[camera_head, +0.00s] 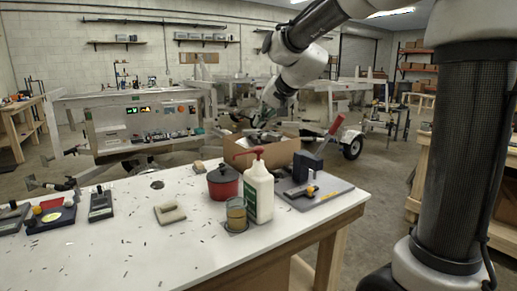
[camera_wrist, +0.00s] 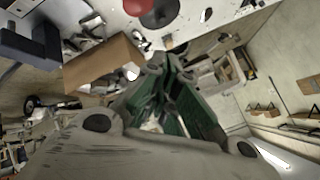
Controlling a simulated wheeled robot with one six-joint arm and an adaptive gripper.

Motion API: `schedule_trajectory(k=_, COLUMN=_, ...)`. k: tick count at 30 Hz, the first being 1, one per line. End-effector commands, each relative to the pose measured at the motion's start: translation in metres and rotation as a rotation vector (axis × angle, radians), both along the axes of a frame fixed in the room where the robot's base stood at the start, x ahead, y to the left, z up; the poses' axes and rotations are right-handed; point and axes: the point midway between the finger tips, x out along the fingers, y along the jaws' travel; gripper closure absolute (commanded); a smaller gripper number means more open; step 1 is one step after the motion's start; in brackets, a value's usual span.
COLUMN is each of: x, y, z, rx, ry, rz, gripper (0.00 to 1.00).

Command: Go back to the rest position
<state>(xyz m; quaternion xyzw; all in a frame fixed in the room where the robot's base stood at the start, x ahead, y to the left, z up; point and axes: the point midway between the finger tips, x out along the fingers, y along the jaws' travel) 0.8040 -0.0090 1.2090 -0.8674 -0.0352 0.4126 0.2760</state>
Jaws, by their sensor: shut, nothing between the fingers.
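My gripper (camera_wrist: 158,78) shows in the wrist view with its green-padded fingers together and nothing held between them. In the head view my gripper (camera_head: 264,112) hangs at the end of my arm, beyond the far edge of the white table (camera_head: 110,240), in front of or above a cardboard box (camera_head: 275,152). The exact distance between gripper and box is hard to tell. The cardboard box also shows in the wrist view (camera_wrist: 100,62), left of the fingers.
Open floor lies right of the table.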

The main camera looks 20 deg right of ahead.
Motion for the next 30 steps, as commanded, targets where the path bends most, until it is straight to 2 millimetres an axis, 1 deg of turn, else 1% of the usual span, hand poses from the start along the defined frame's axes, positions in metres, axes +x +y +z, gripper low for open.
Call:
schedule_trajectory(k=10, x=-0.002, y=0.000, z=-0.002, rx=-0.013, ry=0.004, rz=0.017, gripper=1.00)
schedule_trajectory(k=11, x=-0.005, y=0.000, z=-0.005, rx=-0.029, ry=0.017, rz=0.035, gripper=1.00)
schedule_trajectory(k=14, x=-0.026, y=-0.004, z=-0.031, rx=-0.097, ry=0.093, rz=0.101, gripper=1.00)
schedule_trajectory(k=15, x=-0.041, y=-0.008, z=-0.044, rx=-0.133, ry=0.134, rz=0.134, gripper=1.00)
schedule_trajectory(k=17, x=-0.073, y=-0.018, z=-0.060, rx=-0.192, ry=0.193, rz=0.189, gripper=1.00)
schedule_trajectory(k=18, x=-0.098, y=-0.028, z=-0.067, rx=-0.233, ry=0.229, rz=0.223, gripper=1.00)
schedule_trajectory(k=20, x=-0.138, y=-0.046, z=-0.075, rx=-0.291, ry=0.279, rz=0.268, gripper=1.00)
schedule_trajectory(k=21, x=-0.166, y=-0.058, z=-0.080, rx=-0.328, ry=0.308, rz=0.295, gripper=1.00)
schedule_trajectory(k=23, x=-0.209, y=-0.078, z=-0.086, rx=-0.380, ry=0.347, rz=0.327, gripper=1.00)
schedule_trajectory(k=24, x=-0.238, y=-0.091, z=-0.090, rx=-0.412, ry=0.369, rz=0.340, gripper=1.00)
schedule_trajectory(k=27, x=-0.295, y=-0.115, z=-0.098, rx=-0.471, ry=0.397, rz=0.348, gripper=1.00)
schedule_trajectory(k=30, x=-0.328, y=-0.130, z=-0.101, rx=-0.498, ry=0.381, rz=0.321, gripper=1.00)
